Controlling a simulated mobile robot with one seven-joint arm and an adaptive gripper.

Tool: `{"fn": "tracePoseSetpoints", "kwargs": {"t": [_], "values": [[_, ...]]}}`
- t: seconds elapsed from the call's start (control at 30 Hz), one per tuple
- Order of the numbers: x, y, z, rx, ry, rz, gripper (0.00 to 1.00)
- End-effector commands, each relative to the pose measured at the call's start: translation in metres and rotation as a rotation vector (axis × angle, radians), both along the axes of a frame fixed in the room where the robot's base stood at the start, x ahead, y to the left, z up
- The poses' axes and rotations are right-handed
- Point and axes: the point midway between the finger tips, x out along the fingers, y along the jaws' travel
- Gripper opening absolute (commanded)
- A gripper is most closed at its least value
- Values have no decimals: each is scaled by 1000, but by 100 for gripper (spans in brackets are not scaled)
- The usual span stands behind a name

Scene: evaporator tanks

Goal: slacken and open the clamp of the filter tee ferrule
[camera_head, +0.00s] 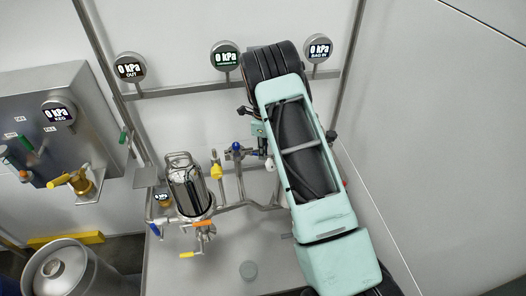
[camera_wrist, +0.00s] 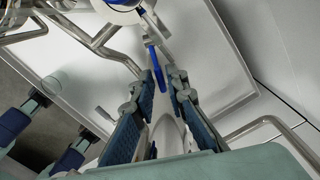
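In the wrist view my gripper (camera_wrist: 157,84) is open, with its two dark blue padded fingers apart. A blue lever handle (camera_wrist: 156,66) shows just beyond and between the fingertips; I cannot tell if it touches them. It hangs from a steel fitting below a white round part (camera_wrist: 122,14) with a blue inset. I cannot clearly make out the clamp or the filter tee ferrule in either view.
A glassy cylinder in a steel frame (camera_head: 188,190) stands left of my arm, with orange and yellow handles below. A blue-handled valve (camera_head: 237,151) sits on the pipework. Gauges (camera_head: 225,56) line a rail above. A steel keg (camera_head: 62,268) stands lower left. The right wall is bare.

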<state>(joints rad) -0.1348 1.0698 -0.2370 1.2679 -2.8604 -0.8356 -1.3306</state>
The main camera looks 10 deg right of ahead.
Motion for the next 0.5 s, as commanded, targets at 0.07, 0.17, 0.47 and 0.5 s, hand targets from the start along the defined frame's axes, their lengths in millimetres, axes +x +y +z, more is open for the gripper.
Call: {"fn": "tracePoseSetpoints", "kwargs": {"t": [0.07,0.17,0.47,0.5], "values": [[0,0,0,0,0,0,2],[0,0,0,0,0,0,0],[-1,1,1,0,0,-15,0],[-1,1,1,0,0,-25,0]]}}
